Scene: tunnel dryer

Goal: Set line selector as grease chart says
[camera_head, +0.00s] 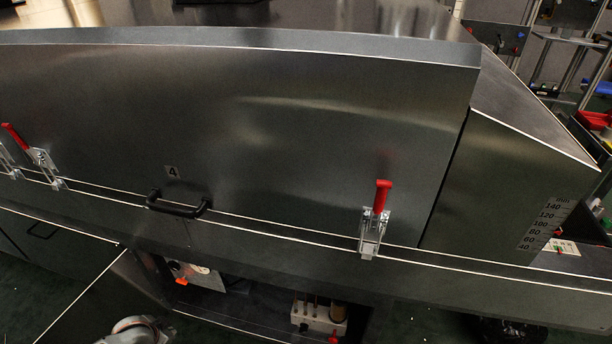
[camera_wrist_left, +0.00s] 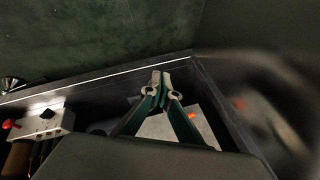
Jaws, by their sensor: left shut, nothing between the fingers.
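My left gripper (camera_wrist_left: 161,78) is shut and empty in the left wrist view, its fingertips touching. In the head view only part of my left arm shows at the bottom left. An orange part (camera_head: 182,281) sits by a pale panel (camera_head: 205,276) inside the open low compartment. In the left wrist view the orange part (camera_wrist_left: 193,115) shows just right of the fingers, and the pale panel lies behind them. I cannot tell whether this orange part is the line selector. No readable grease chart shows. My right gripper is not in view.
A pale block (camera_head: 318,317) with several upright parts stands right of the panel in the compartment. Above are a large metal cover marked 4, a black handle (camera_head: 178,205) and red-handled clamps (camera_head: 376,217). Compartment walls close in around the gripper. A millimetre scale (camera_head: 545,224) is at right.

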